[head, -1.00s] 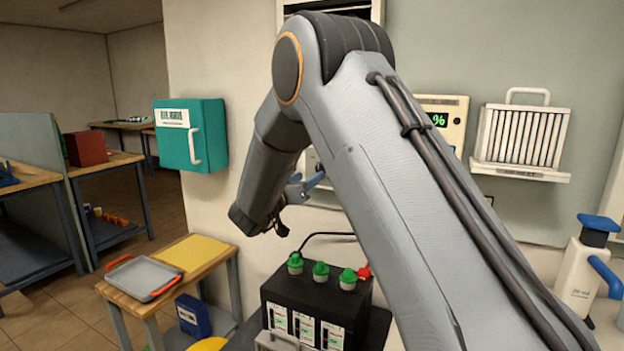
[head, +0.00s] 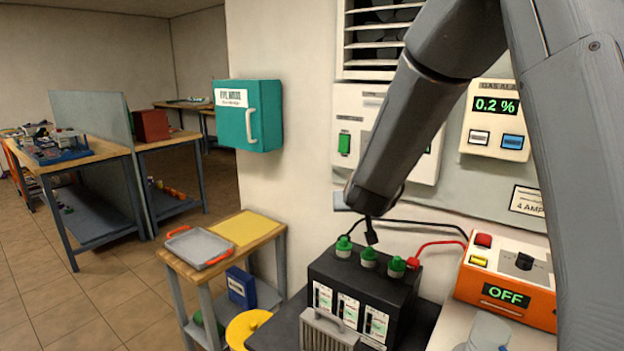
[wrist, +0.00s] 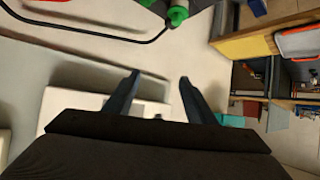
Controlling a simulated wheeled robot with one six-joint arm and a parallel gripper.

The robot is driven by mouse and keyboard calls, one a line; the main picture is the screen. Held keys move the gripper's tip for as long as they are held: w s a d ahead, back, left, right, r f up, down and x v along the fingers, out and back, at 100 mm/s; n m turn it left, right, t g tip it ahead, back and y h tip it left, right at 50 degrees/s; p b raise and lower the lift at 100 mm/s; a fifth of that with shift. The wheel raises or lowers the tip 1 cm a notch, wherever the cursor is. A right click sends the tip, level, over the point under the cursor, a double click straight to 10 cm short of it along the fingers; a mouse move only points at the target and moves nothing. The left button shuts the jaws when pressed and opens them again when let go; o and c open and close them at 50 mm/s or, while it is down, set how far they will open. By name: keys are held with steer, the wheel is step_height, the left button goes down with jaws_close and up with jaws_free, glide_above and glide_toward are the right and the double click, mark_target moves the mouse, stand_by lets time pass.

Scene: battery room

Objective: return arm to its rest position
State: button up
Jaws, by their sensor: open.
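My arm crosses the right side of the head view, bending down from the top edge. Its end hangs in front of the wall, above and behind the black battery (head: 345,285) with green caps. The head view shows the arm end mostly from behind, so the jaws are largely hidden there. In the wrist view, my gripper (wrist: 158,88) has its two dark fingers well apart, with nothing between them. The gripper is open and empty, clear of the battery.
An orange charger (head: 508,285) reading OFF stands at right, with red and black cables toward the battery. A teal box (head: 250,115) and a gas alarm (head: 497,120) hang on the wall. A small wooden table with a grey tray (head: 198,248) stands left. The floor at left is clear.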

steer(key=s+d+f+g, duration=0.2)
steer(key=s+f+g, duration=0.1)
steer(key=s, duration=0.8)
steer(key=s+d+f+g, duration=0.2)
steer(key=s+f+g, duration=0.2)
steer(key=s, duration=0.8)
steer(key=s+d+f+g+y, duration=0.1)
steer(key=s+d+f+g, duration=0.1)
steer(key=s, duration=0.9)
steer(key=shift+s+d+f+n+g, duration=0.35)
steer(key=shift+f+g, duration=0.3)
steer(key=shift+g, duration=0.25)
steer(key=shift+w, duration=0.1)
